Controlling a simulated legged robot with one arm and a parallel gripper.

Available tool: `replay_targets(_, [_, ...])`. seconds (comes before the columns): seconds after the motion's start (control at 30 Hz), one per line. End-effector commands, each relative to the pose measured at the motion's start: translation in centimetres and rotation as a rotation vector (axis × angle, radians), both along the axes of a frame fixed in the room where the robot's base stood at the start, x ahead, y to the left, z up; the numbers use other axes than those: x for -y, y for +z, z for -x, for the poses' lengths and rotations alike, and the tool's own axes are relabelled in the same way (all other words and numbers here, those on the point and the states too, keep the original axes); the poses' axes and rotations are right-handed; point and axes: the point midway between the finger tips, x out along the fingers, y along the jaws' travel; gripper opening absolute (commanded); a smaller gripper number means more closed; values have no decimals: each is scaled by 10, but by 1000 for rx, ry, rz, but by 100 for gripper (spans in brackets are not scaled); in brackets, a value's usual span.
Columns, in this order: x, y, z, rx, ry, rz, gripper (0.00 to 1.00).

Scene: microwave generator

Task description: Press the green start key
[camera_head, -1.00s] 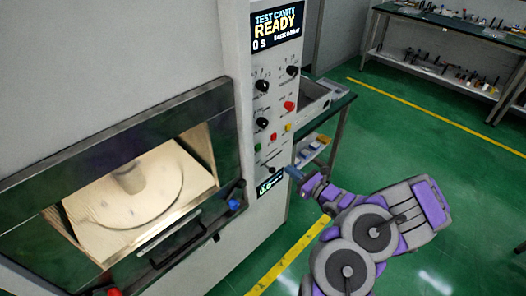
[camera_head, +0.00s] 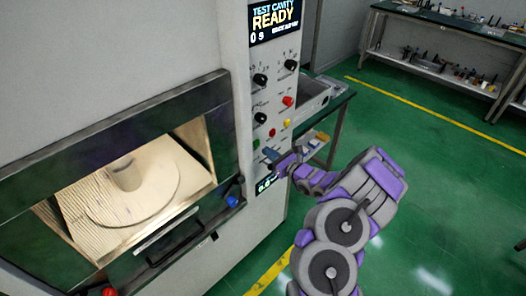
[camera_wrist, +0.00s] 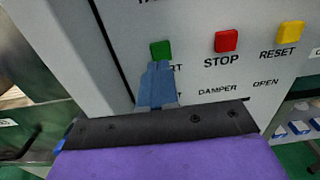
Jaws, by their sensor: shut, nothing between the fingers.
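The green start key (camera_wrist: 160,50) is a square button on the grey control panel in the wrist view. In the head view it is a small green spot (camera_head: 256,144) low on the panel. My gripper (camera_wrist: 157,68) is shut and empty, its blue fingers just below the green key in the wrist picture and partly covering the START label. Whether the fingertips touch the panel cannot be told. In the head view my gripper (camera_head: 269,154) is at the panel's lower part, close by the key.
A red STOP key (camera_wrist: 227,41) and a yellow RESET key (camera_wrist: 289,33) lie to the right. The display (camera_head: 276,20) reads READY. The microwave window (camera_head: 135,180) shows a lit cavity with a cylinder on a round plate. A side table (camera_head: 335,103) stands right of the panel.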

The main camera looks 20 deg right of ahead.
Motion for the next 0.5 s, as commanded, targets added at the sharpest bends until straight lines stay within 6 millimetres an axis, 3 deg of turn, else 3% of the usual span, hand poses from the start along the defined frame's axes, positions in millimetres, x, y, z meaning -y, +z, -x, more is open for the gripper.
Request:
replay_targets(0.2, [-9,-1,-25,-1,1,0,0])
replay_targets(0.5, [-11,0,-32,0,-1,-2,0])
